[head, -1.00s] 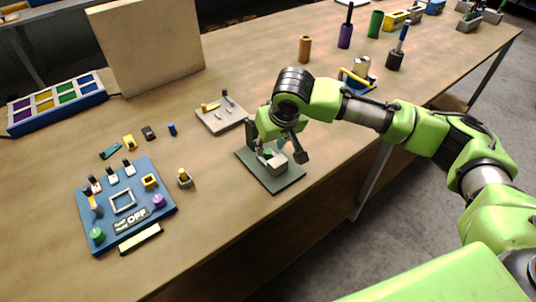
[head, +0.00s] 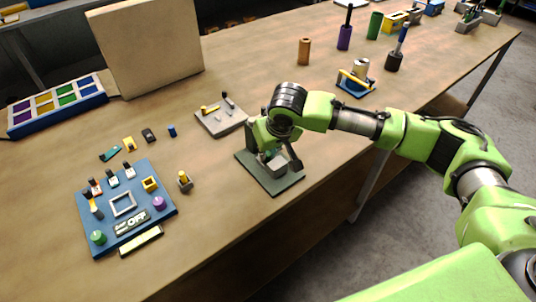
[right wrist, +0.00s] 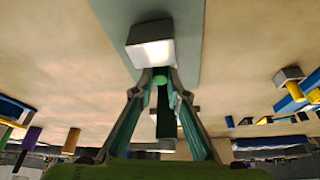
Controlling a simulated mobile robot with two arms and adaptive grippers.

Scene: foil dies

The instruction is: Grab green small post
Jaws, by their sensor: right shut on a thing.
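The small green post (right wrist: 160,81) shows as a round green tip in the right wrist view, beside the pale grey block (right wrist: 150,42). My right gripper (right wrist: 160,88) is shut on the post, with one fingertip on each side of it. In the head view my right gripper (head: 272,147) is low over the dark green base plate (head: 285,184) of a small stand, and the post is largely hidden by it. Whether the post touches the block or is clear of it, I cannot tell. My left gripper is not in view.
A grey tray (head: 209,125) with small pegs lies just left of the stand. A blue panel (head: 150,232) with buttons and switches is at the lower left. A brown cylinder (head: 304,51) stands behind. The table's front edge runs close to the stand.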

